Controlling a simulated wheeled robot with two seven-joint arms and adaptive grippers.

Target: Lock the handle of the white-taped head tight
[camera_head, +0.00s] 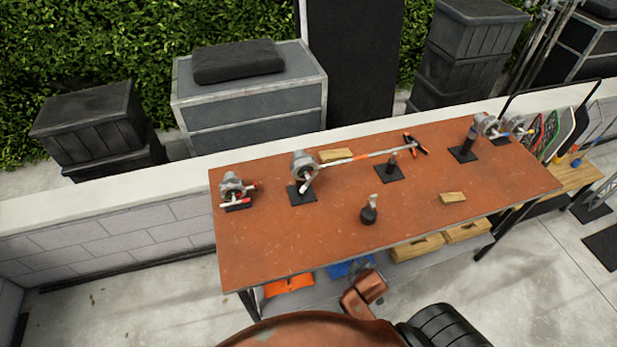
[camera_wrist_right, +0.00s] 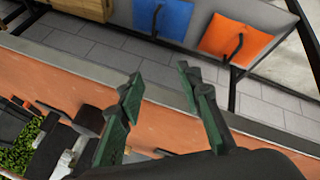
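Several grey grip heads stand on a long orange-brown table (camera_head: 290,240). The left head (camera_head: 233,185) shows white and red on its handle parts. The middle head (camera_head: 304,165) on a black base has a white piece (camera_head: 306,187) hanging at its front, and a long rod (camera_head: 375,153) runs right from it. Which handle bears the white tape is too small to tell surely. My right gripper (camera_wrist_right: 160,75) is open and empty in the wrist view, near the table's edge. A dark and grey fixture (camera_wrist_right: 60,145) lies beyond its fingers, partly hidden. My left gripper is out of view.
Another head (camera_head: 487,124) stands at the right end. A small black stand (camera_head: 369,213) and wooden blocks (camera_head: 453,197) are on the table. Orange (camera_head: 288,286) and blue (camera_head: 350,267) bags lie on the lower shelf. The front left tabletop is clear.

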